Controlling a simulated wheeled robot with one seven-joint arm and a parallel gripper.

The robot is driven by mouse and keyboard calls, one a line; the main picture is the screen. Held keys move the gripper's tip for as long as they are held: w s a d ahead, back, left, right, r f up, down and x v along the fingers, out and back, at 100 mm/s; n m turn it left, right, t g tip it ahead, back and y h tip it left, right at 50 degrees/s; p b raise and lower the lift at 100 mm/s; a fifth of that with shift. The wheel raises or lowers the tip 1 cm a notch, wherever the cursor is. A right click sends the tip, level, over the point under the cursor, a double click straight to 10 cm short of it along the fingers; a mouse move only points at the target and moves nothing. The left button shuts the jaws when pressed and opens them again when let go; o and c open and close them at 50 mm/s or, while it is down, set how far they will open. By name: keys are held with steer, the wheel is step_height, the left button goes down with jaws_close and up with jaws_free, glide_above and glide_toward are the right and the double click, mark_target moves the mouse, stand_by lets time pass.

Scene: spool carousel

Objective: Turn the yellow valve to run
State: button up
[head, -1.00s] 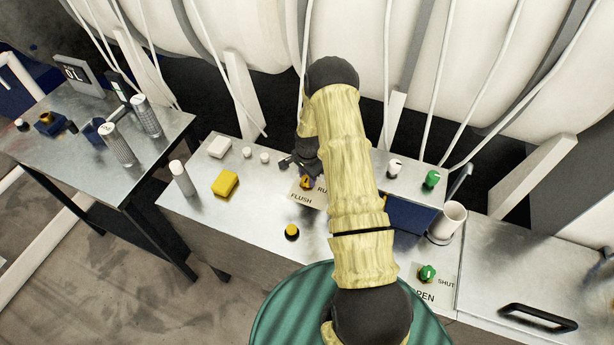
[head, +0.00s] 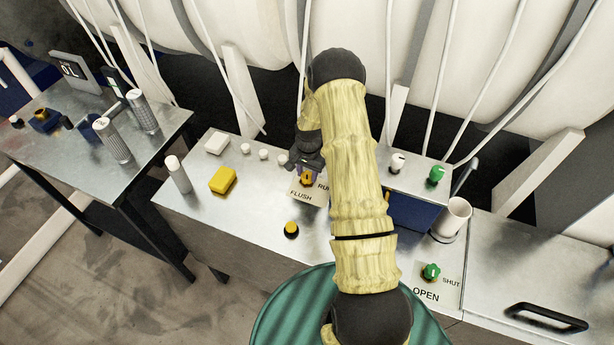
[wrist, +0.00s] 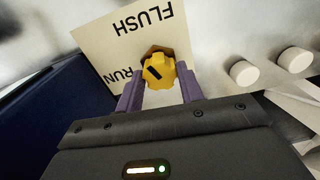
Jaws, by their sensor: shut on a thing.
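The yellow valve (wrist: 160,73) is a ridged knob with a black mark on its face. It sits on a pale label plate (wrist: 100,40) printed FLUSH and RUN. In the wrist view the mark lies on the left part of the knob, the side toward RUN; exactly where it points is hard to tell. My gripper (wrist: 160,88) is shut on the valve, one purple finger on each side. In the head view the valve (head: 306,179) shows just below my gripper (head: 304,170), and my arm covers part of the RUN lettering.
Two white knobs (wrist: 270,68) stand beside the valve. A yellow block (head: 222,181), a yellow-topped button (head: 291,229) and a white cylinder (head: 178,176) share the bench. A green valve (head: 431,271) marked OPEN and SHUT and a white cup (head: 454,218) are at right.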

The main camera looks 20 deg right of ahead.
mark_target(308, 174)
steer(key=n+b, duration=0.3)
steer(key=n, duration=0.3)
steer(key=shift+w+n, duration=0.1)
steer(key=shift+n, duration=0.2)
steer(key=n+b, duration=0.1)
steer(key=n, duration=0.2)
steer(key=shift+n+b, duration=0.45)
steer(key=shift+n, duration=1.45)
steer(key=o, duration=1)
steer(key=shift+r, duration=0.15)
step_height(308, 174, up, 17)
steer(key=b, duration=0.3)
steer(key=shift+d, duration=0.25)
steer(key=shift+r, duration=0.1)
